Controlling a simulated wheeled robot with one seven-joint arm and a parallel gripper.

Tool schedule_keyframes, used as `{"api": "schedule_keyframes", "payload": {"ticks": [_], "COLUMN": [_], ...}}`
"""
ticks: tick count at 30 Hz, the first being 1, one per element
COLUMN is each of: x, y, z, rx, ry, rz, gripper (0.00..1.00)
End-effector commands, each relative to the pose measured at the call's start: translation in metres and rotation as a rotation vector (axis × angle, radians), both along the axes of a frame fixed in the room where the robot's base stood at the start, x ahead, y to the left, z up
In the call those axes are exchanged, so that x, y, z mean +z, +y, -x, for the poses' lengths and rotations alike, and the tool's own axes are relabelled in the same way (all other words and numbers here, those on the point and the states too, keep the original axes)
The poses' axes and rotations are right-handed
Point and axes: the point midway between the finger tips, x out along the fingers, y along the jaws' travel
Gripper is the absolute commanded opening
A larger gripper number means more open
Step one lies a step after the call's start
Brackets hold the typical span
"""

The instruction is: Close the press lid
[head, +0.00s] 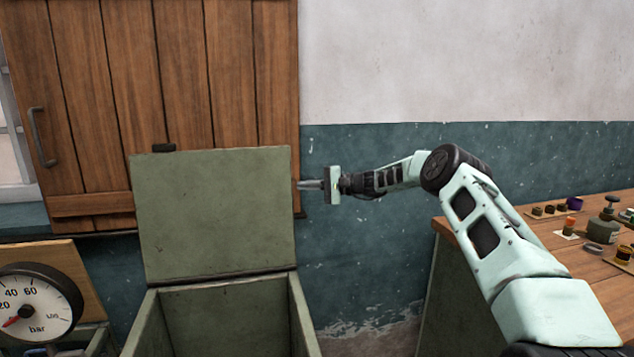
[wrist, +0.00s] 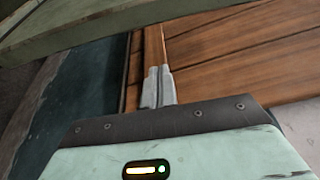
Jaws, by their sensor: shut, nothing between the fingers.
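The press lid (head: 215,215) is a grey-green panel standing upright, open, at the back edge of the press box (head: 225,318). In the wrist view the lid's edge (wrist: 90,30) crosses the upper left. My gripper (head: 300,185) is beside the lid's right edge, its fingers pointing left. The fingers (wrist: 158,85) are together with nothing between them. I cannot tell whether the fingertips touch the lid.
A wooden cupboard door (head: 180,80) with a metal handle is behind the lid. A pressure gauge (head: 35,305) stands at lower left. A wooden workbench (head: 545,235) with small jars and spools is at right.

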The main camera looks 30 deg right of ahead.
Motion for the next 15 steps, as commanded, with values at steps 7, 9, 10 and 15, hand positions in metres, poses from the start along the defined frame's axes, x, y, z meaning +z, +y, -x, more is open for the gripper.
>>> {"api": "schedule_keyframes", "payload": {"ticks": [7,9,10,15], "x": [0.0,0.002,0.002,0.004], "y": [0.034,0.032,0.033,0.037], "z": [-0.025,-0.018,-0.016,-0.003], "rx": [0.002,-0.001,-0.001,-0.001], "ry": [0.001,0.001,0.002,0.003], "rz": [0.001,0.0,0.0,0.001], "gripper": [0.0,0.0,0.0,0.0]}}
